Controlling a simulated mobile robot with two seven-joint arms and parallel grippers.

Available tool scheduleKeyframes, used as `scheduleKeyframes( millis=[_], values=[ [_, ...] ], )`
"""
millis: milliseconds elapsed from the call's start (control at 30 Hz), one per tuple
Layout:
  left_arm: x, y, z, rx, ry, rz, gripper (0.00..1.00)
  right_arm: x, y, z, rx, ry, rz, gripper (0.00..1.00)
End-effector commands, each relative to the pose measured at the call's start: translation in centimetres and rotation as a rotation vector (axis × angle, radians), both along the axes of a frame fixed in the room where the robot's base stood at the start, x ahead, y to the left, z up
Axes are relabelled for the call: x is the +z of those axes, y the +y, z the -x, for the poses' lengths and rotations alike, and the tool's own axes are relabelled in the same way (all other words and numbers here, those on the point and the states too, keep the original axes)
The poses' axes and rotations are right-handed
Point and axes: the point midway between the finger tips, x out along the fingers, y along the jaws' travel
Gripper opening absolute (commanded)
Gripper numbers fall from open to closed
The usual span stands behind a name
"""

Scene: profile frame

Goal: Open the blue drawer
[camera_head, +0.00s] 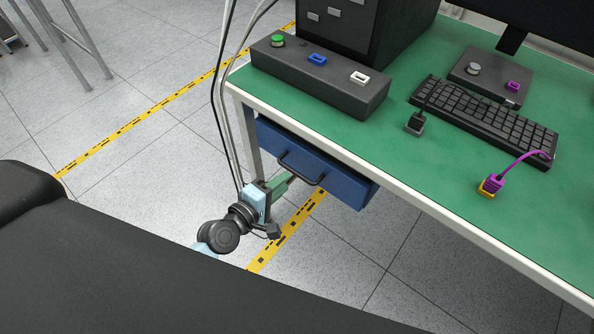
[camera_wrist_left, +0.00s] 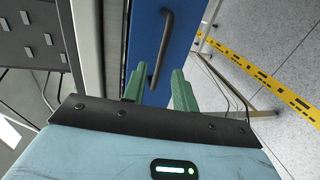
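The blue drawer (camera_head: 345,180) is under the front edge of the green-topped table, with its front close to the table's edge; it looks shut. Its black bar handle (camera_head: 299,173) stands out from the front. My left gripper (camera_head: 290,178) is at the handle, its green fingers pointing toward the drawer. In the left wrist view the gripper (camera_wrist_left: 159,72) is open, and the handle (camera_wrist_left: 165,40) passes between the lines of its two fingers. The handle's lower end shows in the gap; I cannot tell whether either finger touches it. My right gripper is not in view.
The green table top (camera_head: 425,165) holds a black box with a green button (camera_head: 278,41), a keyboard (camera_head: 485,115) and a purple cable plug (camera_head: 494,184). A white table leg (camera_head: 248,135) stands left of the drawer. The floor in front is clear, with yellow tape (camera_head: 285,235).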

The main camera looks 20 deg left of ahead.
Motion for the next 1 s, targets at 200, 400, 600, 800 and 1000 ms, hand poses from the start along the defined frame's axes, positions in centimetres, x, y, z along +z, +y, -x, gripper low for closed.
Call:
scheduleKeyframes(
  millis=[200, 400, 600, 800, 1000],
  values=[
    [-0.7, -1.2, -3.2, -0.001, 0.000, -0.001, 0.28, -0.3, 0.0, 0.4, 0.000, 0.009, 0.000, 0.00],
    [-1.2, -1.9, -5.2, 0.000, 0.001, -0.001, 0.28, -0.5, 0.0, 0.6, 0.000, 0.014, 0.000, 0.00],
    [-1.3, -2.2, -5.8, 0.000, 0.000, -0.002, 0.28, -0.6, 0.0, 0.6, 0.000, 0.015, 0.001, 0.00],
    [-1.3, -2.2, -5.8, 0.000, 0.000, -0.002, 0.28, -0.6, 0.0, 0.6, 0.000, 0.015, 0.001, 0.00],
    [-1.3, -2.2, -5.8, -0.001, 0.000, -0.002, 0.03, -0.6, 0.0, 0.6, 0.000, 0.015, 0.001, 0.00]
  ],
)
